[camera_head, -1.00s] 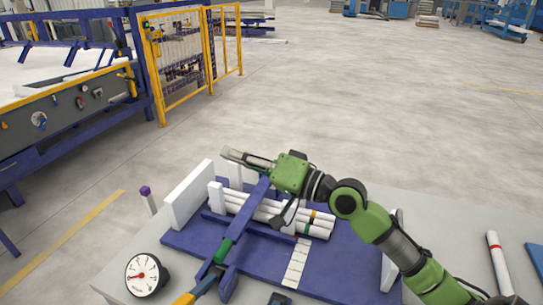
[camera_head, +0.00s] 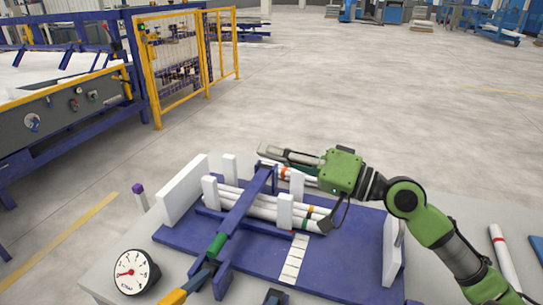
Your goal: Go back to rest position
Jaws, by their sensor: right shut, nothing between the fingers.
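My right gripper (camera_head: 265,151) is shut and empty, held over the back of the blue pipe rack (camera_head: 345,257), with its arm coming in from the right. Several white pipes (camera_head: 262,208) with coloured end bands lie stacked between the rack's white posts (camera_head: 286,211). More pipe ends with red bands (camera_head: 285,172) show just below the gripper, partly hidden by it. A blue bar (camera_head: 240,213) with a green part crosses over the pipes. My left gripper is not in view.
A round gauge (camera_head: 135,272) and a purple-capped post (camera_head: 138,196) stand left of the rack. A loose white pipe with a red band (camera_head: 502,250) lies on the table at the right. The floor behind the table is open, with a yellow fence (camera_head: 185,65) at the back left.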

